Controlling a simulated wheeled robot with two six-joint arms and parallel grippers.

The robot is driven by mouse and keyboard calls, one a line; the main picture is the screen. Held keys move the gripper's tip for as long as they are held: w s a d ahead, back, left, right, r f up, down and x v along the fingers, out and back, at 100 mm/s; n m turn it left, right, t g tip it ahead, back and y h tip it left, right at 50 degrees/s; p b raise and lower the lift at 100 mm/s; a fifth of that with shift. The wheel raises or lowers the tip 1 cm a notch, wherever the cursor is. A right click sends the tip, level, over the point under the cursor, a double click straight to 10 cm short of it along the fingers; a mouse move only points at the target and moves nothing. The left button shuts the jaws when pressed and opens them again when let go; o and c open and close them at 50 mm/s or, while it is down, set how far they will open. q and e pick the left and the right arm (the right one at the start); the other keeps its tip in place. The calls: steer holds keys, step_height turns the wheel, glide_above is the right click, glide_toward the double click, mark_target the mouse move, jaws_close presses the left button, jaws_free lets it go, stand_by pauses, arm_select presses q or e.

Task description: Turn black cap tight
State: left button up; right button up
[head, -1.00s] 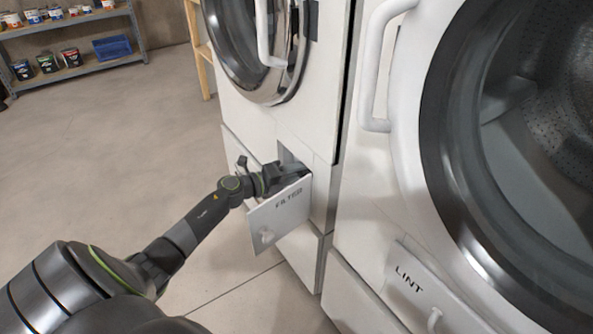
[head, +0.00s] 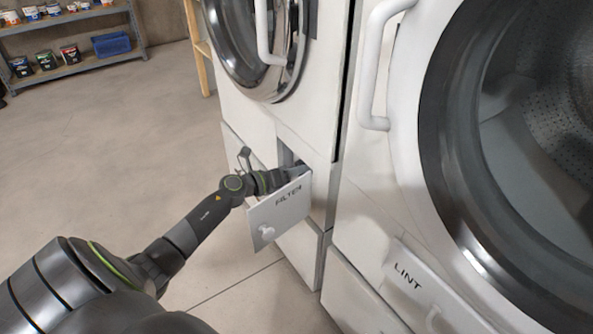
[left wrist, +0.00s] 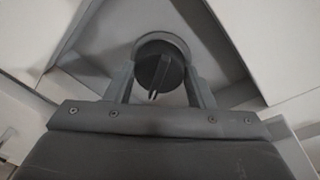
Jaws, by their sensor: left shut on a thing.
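The black cap (left wrist: 158,68) is round with a raised ridge across it and sits in the recess behind the filter flap. In the left wrist view my left gripper (left wrist: 160,82) has one finger on each side of the cap and is shut on it. In the head view my left gripper (head: 290,172) reaches over the open flap (head: 280,212), marked FILTER, into the dark opening of the left machine. The cap is hidden there. My right gripper is not in view.
The FILTER flap hangs open below my left gripper. A second machine with a large round door (head: 450,150) and a panel marked LINT (head: 410,277) stands at the right. The floor between is clear.

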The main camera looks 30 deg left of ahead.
arm_select(q)
steer(key=shift+s+f, duration=0.1)
steer(key=o, duration=1)
steer(key=p+v, duration=0.1)
steer(key=v, duration=1.6)
steer(key=shift+s+a, duration=0.15)
